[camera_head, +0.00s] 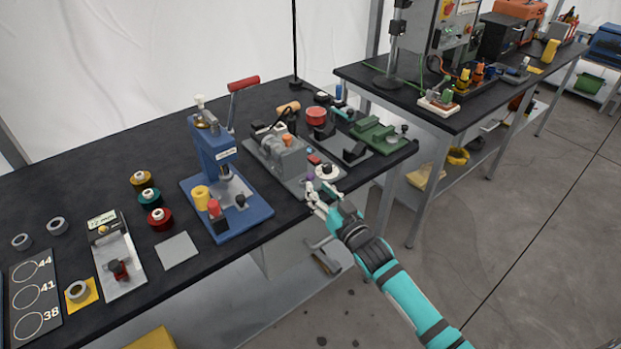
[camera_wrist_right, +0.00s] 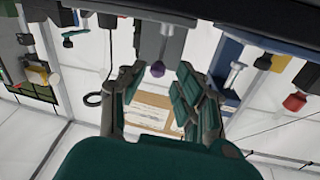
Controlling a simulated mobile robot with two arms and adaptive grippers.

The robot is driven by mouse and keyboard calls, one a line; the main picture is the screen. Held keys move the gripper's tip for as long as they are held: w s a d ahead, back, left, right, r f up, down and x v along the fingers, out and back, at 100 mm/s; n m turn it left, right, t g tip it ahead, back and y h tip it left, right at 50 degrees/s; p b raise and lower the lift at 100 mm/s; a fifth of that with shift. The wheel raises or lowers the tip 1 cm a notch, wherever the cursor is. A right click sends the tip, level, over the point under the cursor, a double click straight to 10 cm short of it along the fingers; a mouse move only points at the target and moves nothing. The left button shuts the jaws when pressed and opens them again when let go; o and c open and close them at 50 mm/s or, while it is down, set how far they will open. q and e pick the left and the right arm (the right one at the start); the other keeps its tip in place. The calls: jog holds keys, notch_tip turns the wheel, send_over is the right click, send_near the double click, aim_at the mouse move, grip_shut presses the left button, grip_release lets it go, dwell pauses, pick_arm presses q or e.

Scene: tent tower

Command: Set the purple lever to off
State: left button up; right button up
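The purple lever shows as a small purple knob (camera_head: 310,177) at the front of a grey machine (camera_head: 284,157) on the near black table. In the right wrist view the knob (camera_wrist_right: 157,69) appears between the two fingertips, with a gap on both sides. My right gripper (camera_head: 321,190) is at the table's front edge, close to the knob. Its fingers are apart in the right wrist view (camera_wrist_right: 162,75), and nothing is held. The lever's shaft and its on or off marking are too small or hidden to read. My left gripper is not in view.
A white round part (camera_head: 326,171) sits just right of the knob. A blue press (camera_head: 226,190) with a red-handled lever stands to the left. A green fixture (camera_head: 375,132) is to the right. Floor in front of the table is open.

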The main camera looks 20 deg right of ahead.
aim_at(310, 180)
jog(key=w, duration=0.2)
jog(key=w+a, duration=0.1)
jog(key=w, duration=0.2)
grip_shut()
